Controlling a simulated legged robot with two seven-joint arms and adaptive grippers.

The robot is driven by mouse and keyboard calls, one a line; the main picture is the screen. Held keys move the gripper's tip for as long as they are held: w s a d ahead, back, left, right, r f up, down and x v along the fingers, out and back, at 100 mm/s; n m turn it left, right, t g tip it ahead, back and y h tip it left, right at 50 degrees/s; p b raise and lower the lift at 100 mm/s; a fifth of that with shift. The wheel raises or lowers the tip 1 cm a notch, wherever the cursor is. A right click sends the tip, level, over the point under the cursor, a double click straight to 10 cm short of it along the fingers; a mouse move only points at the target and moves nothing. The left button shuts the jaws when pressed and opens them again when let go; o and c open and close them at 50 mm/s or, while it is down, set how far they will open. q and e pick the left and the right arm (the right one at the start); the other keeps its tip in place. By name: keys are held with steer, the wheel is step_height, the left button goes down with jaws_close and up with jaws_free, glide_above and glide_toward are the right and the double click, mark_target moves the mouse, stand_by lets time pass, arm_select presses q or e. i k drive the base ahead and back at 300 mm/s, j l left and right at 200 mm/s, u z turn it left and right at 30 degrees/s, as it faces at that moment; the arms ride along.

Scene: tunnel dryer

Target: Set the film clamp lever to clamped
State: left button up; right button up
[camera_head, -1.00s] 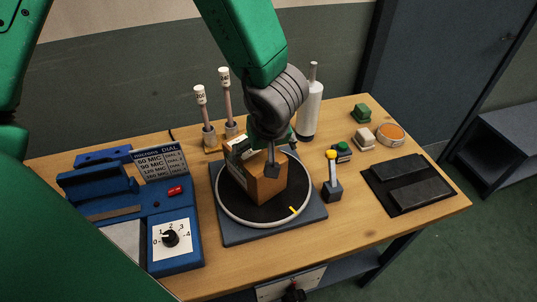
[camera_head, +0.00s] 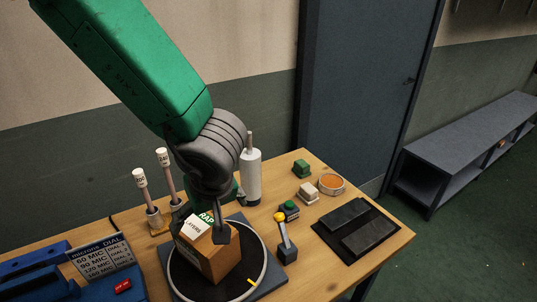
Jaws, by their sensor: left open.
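A small lever with a yellow knob (camera_head: 283,232) stands on a dark block to the right of the turntable. It leans slightly left in the picture. No label shows that names it the film clamp lever. My left gripper (camera_head: 222,232) points down over the brown box (camera_head: 220,262), left of the lever and apart from it. It is open, and only part of its fingers shows. Whether it touches the box is unclear. The box stands on the round black turntable (camera_head: 262,262). My right gripper is not in view.
A green button box (camera_head: 289,209) stands just behind the lever. A dark pad (camera_head: 357,230) lies to the right. A white bottle (camera_head: 250,178) and two white-topped rods (camera_head: 163,158) stand behind the turntable. A blue unit with a dial sign (camera_head: 100,256) is at left.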

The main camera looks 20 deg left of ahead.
mark_target(280, 217)
steer(key=k, duration=1)
